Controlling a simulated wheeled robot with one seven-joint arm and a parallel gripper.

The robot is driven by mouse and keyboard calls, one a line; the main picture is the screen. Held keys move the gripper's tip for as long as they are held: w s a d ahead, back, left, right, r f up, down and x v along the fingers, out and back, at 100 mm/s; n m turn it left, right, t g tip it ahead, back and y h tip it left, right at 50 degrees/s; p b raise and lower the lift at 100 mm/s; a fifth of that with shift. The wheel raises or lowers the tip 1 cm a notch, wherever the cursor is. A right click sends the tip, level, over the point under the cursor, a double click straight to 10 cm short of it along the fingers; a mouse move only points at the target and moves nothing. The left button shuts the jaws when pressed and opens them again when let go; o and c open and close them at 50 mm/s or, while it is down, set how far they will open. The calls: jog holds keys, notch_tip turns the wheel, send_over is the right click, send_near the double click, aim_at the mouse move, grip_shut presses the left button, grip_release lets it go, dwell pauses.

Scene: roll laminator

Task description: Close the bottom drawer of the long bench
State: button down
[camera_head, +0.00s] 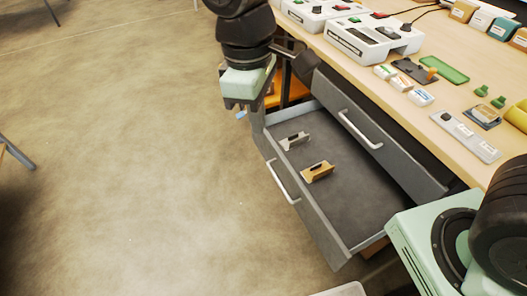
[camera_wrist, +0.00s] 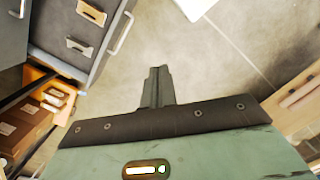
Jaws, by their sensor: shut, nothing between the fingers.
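The bottom drawer (camera_head: 345,205) of the long bench (camera_head: 455,85) is pulled far out, showing its grey interior. Its front panel faces lower left and carries a pale bar handle (camera_head: 283,182). A silver bracket-like piece (camera_head: 294,140) and a tan one (camera_head: 317,172) lie inside. My gripper (camera_head: 243,106) is shut and empty, beyond the drawer's far front corner and apart from the handle. In the wrist view, my shut fingers (camera_wrist: 157,80) point over the floor, with the drawer (camera_wrist: 75,55) and its handle (camera_wrist: 122,33) at upper left.
An upper drawer front with a handle (camera_head: 360,130) is above the open drawer, with a dark gap behind it. An orange shelf with boxes (camera_wrist: 25,125) is beside the drawer. Devices and small parts cover the bench top. The floor (camera_head: 130,150) left of the drawer is clear.

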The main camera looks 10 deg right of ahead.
jog(key=w+a+f+n+h+b, duration=0.35)
jog(key=w+f+b, duration=0.45)
jog(key=w+f, duration=0.65)
jog(key=n+t+h+b, duration=0.3)
jog(key=n+h+b, duration=0.2)
jog(key=b, duration=0.5)
send_near(268, 145)
jog(key=s+x, duration=0.1)
jog(key=x, duration=0.3)
jog(key=shift+w+d+f, duration=0.3)
jog(key=shift+w+d, duration=0.2)
jog(key=shift+d, duration=0.2)
jog(key=w+d+p, duration=0.1)
jog(key=w+d, duration=0.1)
jog(key=d, duration=0.7)
jog(key=w+d+p, duration=0.1)
jog(key=d+p, duration=0.1)
jog(key=d, duration=0.7)
jog(key=w+d+p, duration=0.2)
jog(key=d, duration=0.8)
jog(key=shift+w+d, duration=0.1)
jog(key=shift+w, duration=0.2)
jog(key=shift+d, duration=0.35)
